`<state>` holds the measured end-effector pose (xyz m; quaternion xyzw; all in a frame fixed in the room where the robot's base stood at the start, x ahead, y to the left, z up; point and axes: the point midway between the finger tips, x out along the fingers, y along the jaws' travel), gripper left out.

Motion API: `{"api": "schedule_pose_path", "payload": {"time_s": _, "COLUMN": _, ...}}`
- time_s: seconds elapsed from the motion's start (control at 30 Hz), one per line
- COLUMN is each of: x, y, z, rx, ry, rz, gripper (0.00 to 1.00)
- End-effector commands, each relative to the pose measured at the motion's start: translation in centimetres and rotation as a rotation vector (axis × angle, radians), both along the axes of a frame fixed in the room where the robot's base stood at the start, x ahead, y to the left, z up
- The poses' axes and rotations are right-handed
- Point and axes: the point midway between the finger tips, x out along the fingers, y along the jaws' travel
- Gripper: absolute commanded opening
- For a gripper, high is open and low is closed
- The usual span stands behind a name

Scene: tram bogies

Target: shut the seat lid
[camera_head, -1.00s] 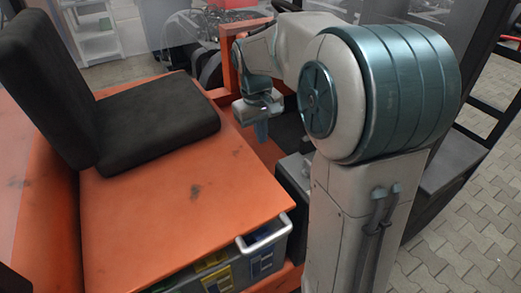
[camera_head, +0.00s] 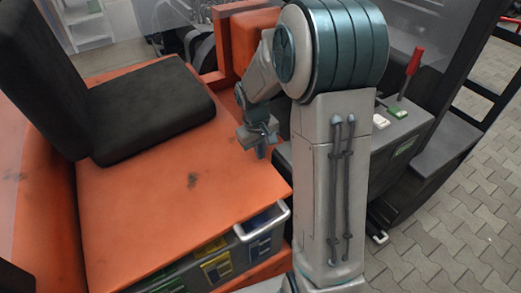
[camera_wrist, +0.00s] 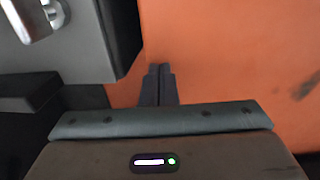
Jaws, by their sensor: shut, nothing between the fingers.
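The seat lid (camera_head: 150,215) is a flat, scuffed orange panel in the head view, with a black seat cushion (camera_head: 150,110) and backrest on it. Its front edge lies above a grey bin (camera_head: 222,262); I cannot tell whether it is fully down. My gripper (camera_head: 261,151) is shut and empty, pointing down at the lid's right edge. In the wrist view the closed fingers (camera_wrist: 160,72) stand in front of the orange surface (camera_wrist: 220,60). I cannot tell whether they touch it.
The bin has a pale handle (camera_head: 263,220) and holds yellow and blue items. A grey console with a red lever (camera_head: 410,70) stands right of my arm. An orange post and box (camera_head: 245,40) stand behind the gripper. Paved floor (camera_head: 450,210) is clear at right.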

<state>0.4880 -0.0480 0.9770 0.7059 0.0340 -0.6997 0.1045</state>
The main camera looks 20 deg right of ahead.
Motion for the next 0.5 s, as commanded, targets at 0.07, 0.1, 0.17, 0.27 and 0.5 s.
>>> {"api": "schedule_pose_path", "payload": {"time_s": 0.07, "x": -0.01, "y": -0.05, "z": -0.37, "rx": 0.0, "ry": 0.0, "rz": 0.0, "gripper": 0.0}}
{"api": "schedule_pose_path", "payload": {"time_s": 0.1, "x": -0.01, "y": -0.06, "z": -0.47, "rx": 0.0, "ry": 0.0, "rz": 0.0, "gripper": 0.0}}
{"api": "schedule_pose_path", "payload": {"time_s": 0.17, "x": 0.0, "y": -0.07, "z": -0.54, "rx": -0.001, "ry": -0.001, "rz": 0.0, "gripper": 0.0}}
{"api": "schedule_pose_path", "payload": {"time_s": 0.27, "x": 0.0, "y": -0.08, "z": -0.55, "rx": -0.001, "ry": -0.001, "rz": 0.0, "gripper": 0.0}}
{"api": "schedule_pose_path", "payload": {"time_s": 0.5, "x": 0.01, "y": -0.08, "z": -0.8, "rx": 0.0, "ry": -0.001, "rz": 0.0, "gripper": 0.0}}
